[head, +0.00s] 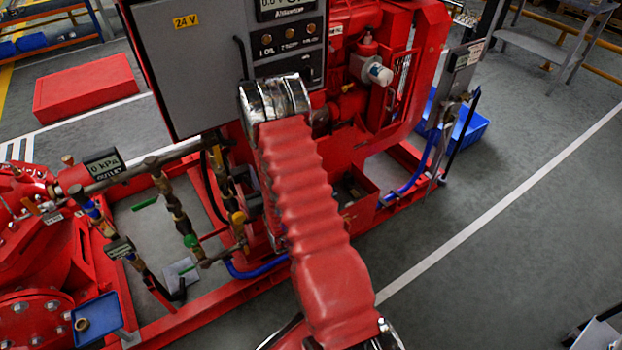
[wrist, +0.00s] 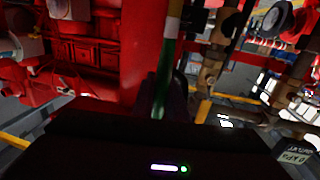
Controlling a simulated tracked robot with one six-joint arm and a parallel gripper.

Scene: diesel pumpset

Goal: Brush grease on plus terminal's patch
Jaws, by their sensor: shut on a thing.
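In the wrist view my gripper (wrist: 168,98) is shut on a slim green-handled tool (wrist: 166,62), which looks like the brush. The tool has a pale yellow and white band near the top of the picture. Its far end runs out of the top edge, so I cannot see bristles or grease. In the head view my own red-sleeved arm hides the gripper and the tool. I cannot make out the plus terminal or its patch in either view.
The red pumpset frame (head: 243,305) fills the middle and left. A grey control box (head: 190,65) marked 24 V stands above it. Pipes and valves (head: 175,210) crowd its left side. A blue tray (head: 98,318) sits lower left. Open floor (head: 500,265) lies to the right.

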